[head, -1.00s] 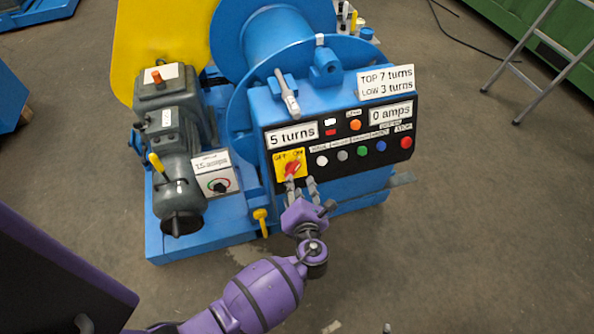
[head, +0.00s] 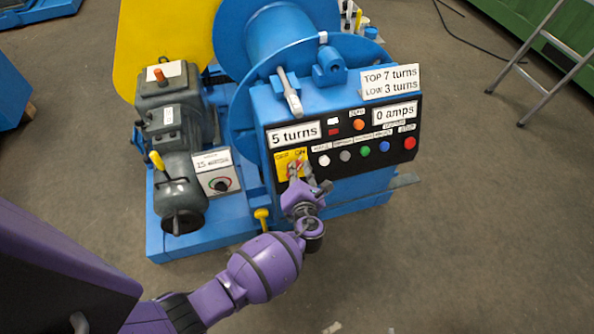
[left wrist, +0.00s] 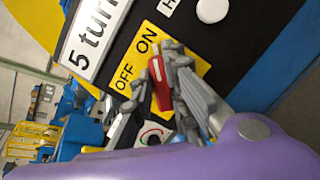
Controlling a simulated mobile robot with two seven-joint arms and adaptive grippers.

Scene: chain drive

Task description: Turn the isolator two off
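A yellow plate (head: 281,158) marked OFF and ON sits at the left end of the black control panel, with a red switch handle (left wrist: 156,84) on it. The plate (left wrist: 186,62) fills the middle of the left wrist view. No label "two" is readable. My left gripper (head: 297,172) is at this switch. Its grey fingers look apart, one on each side of the red handle, and hide part of it. Whether they touch it I cannot tell. My right gripper is not in view.
The black panel (head: 345,141) carries several coloured buttons and a "5 turns" display (head: 293,133). The floor in front is clear.

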